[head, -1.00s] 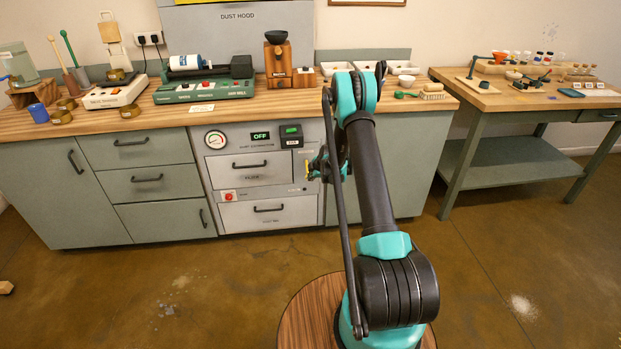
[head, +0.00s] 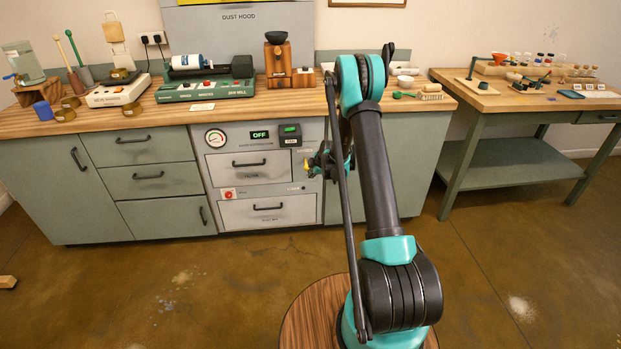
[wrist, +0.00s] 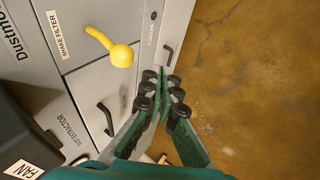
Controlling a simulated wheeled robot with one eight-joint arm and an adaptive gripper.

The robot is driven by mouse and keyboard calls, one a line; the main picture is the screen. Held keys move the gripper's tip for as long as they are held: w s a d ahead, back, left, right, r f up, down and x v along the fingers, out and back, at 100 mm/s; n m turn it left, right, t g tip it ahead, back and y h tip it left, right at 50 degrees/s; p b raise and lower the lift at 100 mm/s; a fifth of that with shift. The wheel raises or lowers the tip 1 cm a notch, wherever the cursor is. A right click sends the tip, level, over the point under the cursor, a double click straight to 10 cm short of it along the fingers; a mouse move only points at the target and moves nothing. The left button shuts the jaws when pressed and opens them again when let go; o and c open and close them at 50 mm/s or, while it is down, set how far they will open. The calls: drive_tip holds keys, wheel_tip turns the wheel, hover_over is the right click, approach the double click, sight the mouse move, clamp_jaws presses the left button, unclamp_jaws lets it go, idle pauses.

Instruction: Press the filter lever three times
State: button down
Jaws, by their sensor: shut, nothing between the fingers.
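The filter lever is a yellow arm with a round knob (wrist: 121,55), beside a "SHAKE FILTER" label on the grey dust extractor front. It sticks out from the panel in the wrist view. In the head view its yellow end (head: 306,168) shows just left of my gripper (head: 316,164). My gripper (wrist: 170,91) is shut and empty, its dark fingertips together. In the wrist view the fingertips are below and right of the knob, with a gap in the picture and no visible contact.
The dust extractor (head: 260,147) has drawers with black handles, a gauge (head: 215,138), a red button (head: 228,194) and a fan switch (head: 290,130). The wooden counter (head: 230,109) above carries several tools. The floor (head: 215,270) in front is clear.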

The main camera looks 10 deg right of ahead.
drive_tip(key=s+v, duration=0.1)
drive_tip(key=v, duration=0.5)
drive_tip(key=shift+s, duration=0.2)
drive_tip(key=shift+d+f, duration=0.1)
drive_tip(key=shift+f, duration=0.05)
